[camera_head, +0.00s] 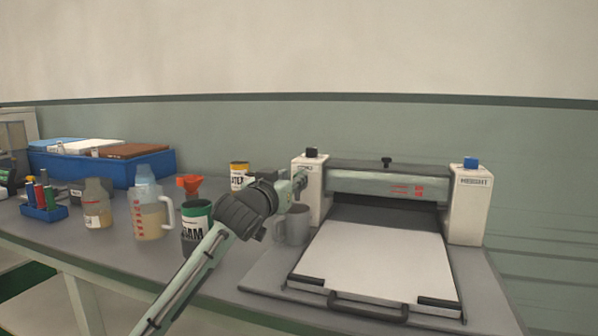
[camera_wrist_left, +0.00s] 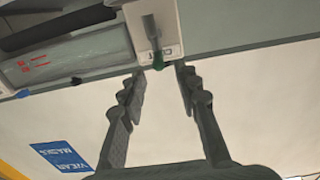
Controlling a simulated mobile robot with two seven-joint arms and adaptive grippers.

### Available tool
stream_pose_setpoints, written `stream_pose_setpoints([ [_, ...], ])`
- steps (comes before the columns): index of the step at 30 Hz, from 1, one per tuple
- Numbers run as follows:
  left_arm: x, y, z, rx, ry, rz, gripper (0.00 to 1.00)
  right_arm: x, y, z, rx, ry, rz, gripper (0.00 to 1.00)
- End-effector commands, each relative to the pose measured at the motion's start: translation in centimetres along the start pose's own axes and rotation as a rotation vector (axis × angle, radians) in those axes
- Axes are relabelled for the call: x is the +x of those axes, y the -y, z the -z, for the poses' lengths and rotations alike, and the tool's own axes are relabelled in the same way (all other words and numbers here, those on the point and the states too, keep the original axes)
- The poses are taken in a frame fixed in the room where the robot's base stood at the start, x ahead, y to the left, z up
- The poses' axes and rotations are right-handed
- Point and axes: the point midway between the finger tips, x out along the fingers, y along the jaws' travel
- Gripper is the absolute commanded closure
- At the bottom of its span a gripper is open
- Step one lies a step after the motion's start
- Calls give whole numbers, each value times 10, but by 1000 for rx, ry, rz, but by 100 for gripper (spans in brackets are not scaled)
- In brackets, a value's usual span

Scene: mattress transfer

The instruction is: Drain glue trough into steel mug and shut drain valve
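The glue machine has a white left post (camera_head: 311,190) and a grey front bar (camera_head: 388,186). I cannot make out the trough itself. The grey steel mug (camera_head: 294,225) stands upright beside the left post, below my left gripper (camera_head: 297,185). My left gripper's fingers (camera_wrist_left: 168,70) are apart and empty, with the green tip just beyond the gap, nearer the left finger. I cannot tell whether they touch. My right gripper is not in view.
A green can (camera_head: 197,222), a measuring jug (camera_head: 148,208), a glue bottle (camera_head: 97,205) and a yellow-labelled can (camera_head: 239,172) stand left of the machine. A blue bin (camera_head: 150,170) sits behind them. A white board (camera_head: 380,258) lies on the machine's bed.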

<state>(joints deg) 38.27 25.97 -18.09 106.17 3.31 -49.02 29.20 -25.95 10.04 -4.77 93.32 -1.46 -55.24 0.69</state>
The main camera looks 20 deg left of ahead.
Motion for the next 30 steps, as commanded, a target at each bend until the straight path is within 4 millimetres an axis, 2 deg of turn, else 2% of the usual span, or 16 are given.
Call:
stream_pose_setpoints([
  [3,20,0,1,0,1,1,68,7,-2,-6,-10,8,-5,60],
  [9,40,0,0,0,1,0,68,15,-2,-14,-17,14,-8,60],
  [18,44,0,-1,1,1,0,68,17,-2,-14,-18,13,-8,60],
  [20,44,0,-1,1,1,0,73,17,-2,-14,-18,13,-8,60],
  [26,43,0,-1,1,1,1,98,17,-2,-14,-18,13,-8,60],
  [30,43,0,-1,1,1,1,100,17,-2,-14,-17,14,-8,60],
])
